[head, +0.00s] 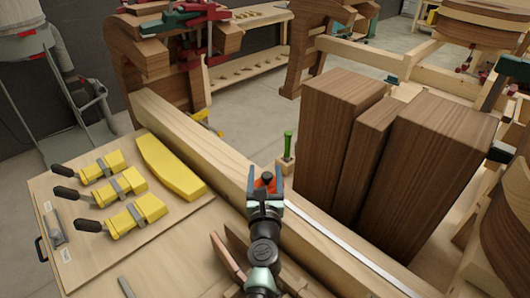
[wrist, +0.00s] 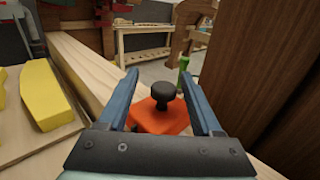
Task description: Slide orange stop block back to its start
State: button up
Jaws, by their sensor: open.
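The orange stop block (wrist: 150,117) with a dark round knob (wrist: 164,91) sits on a light wooden beam. In the head view the orange stop block (head: 265,184) is partly hidden by my gripper (head: 266,188). In the wrist view my gripper (wrist: 162,100) is open, with one blue-grey finger on each side of the knob and block. I cannot tell whether the fingers touch the block. The start position is not clearly identifiable; a pale strip (head: 340,247) runs along the beam on the near side of my gripper.
Tall dark wood blocks (head: 340,135) stand close on the right. A green-handled tool (head: 288,147) stands just beyond the gripper. Yellow clamps (head: 120,200) and a yellow curved piece (head: 170,168) lie on a board at left. The light beam (head: 190,140) extends away to the upper left.

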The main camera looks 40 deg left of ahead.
jog(key=shift+d, duration=0.15)
jog(key=p+v, duration=0.1)
jog(key=v, duration=1.1)
jog(key=shift+s+d, duration=0.25)
jog(key=shift+s, duration=0.05)
